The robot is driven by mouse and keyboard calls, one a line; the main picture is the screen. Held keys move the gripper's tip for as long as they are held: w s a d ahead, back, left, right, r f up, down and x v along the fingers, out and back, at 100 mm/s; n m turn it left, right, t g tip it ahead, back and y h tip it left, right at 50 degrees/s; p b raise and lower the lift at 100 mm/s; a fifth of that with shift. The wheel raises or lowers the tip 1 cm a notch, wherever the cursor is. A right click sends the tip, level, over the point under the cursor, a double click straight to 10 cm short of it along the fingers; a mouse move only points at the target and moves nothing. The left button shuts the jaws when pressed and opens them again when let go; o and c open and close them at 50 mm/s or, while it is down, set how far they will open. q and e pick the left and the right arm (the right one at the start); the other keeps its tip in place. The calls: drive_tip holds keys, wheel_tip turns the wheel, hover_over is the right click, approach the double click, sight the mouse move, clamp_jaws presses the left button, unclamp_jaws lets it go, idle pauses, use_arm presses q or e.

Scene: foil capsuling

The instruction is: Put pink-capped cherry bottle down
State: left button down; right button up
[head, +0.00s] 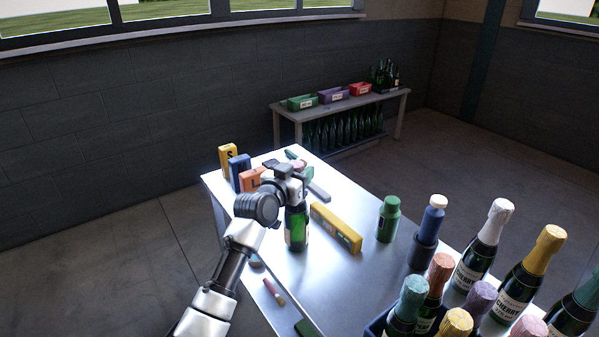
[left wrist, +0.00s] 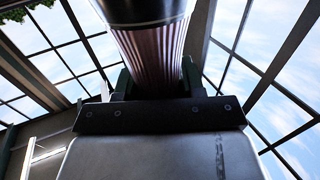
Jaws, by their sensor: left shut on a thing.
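My left gripper (head: 297,178) is shut around the neck of a green bottle (head: 297,230) over the left part of the metal table (head: 345,285). The bottle is upright, with its base at or just above the tabletop; I cannot tell if it touches. The gripper hides most of its neck and cap. In the left wrist view, a pleated, dull pink foil cap (left wrist: 155,60) stands between the fingers. Another pink-topped bottle (head: 529,327) shows at the lower right edge. My right gripper is not in view.
Blue and orange size blocks (head: 252,180) stand behind left. Bare tabletop lies in front.

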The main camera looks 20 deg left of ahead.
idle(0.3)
use_arm(q)
drive_tip(key=c, duration=0.7)
unclamp_jaws()
drive_tip(key=shift+f, duration=0.1)
drive_tip(key=b+v, duration=0.1)
drive_tip(key=v, duration=1.1)
